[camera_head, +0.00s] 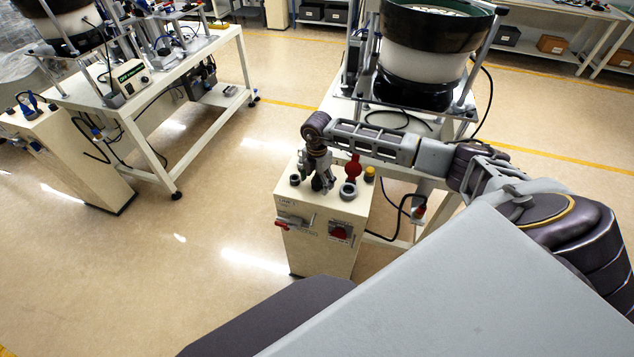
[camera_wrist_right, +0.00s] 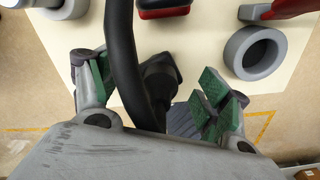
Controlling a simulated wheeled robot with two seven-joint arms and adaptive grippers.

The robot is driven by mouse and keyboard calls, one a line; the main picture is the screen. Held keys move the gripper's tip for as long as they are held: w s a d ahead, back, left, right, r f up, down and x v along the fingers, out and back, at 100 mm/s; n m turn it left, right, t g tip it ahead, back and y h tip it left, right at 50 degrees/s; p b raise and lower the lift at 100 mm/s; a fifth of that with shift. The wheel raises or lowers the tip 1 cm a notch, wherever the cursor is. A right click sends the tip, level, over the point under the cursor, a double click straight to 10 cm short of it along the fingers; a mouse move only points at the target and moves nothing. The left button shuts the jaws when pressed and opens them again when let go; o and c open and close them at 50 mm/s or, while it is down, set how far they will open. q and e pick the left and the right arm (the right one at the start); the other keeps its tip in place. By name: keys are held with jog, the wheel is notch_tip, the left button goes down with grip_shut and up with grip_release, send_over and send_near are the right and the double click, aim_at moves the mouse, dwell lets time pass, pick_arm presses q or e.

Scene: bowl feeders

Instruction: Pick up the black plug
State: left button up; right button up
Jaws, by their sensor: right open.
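The black plug (camera_wrist_right: 160,75) shows in the right wrist view, with its thick black cable (camera_wrist_right: 120,50) curving up past the camera. My right gripper (camera_wrist_right: 153,88) is open, with green pads on both sides of the plug and visible gaps to it. In the head view my right gripper (camera_head: 320,178) points down over the top of the cream cabinet (camera_head: 325,240). There it hides most of the plug, and I cannot make the plug out clearly. My left gripper is in neither view.
On the cabinet top stand a red connector (camera_head: 353,168), a grey ring socket (camera_head: 347,190) and a yellow-topped part (camera_head: 369,174). A bowl feeder (camera_head: 425,50) stands behind. Open floor lies left of the cabinet.

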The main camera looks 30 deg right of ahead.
jog(key=shift+c, duration=1.2)
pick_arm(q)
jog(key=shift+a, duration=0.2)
pick_arm(e)
jog(key=c, duration=1.3)
jog(key=shift+r, duration=0.1)
notch_tip(320, 180, up, 9)
jog(key=shift+f+b, duration=0.1)
jog(key=shift+b, duration=0.45)
jog(key=shift+r, duration=0.45)
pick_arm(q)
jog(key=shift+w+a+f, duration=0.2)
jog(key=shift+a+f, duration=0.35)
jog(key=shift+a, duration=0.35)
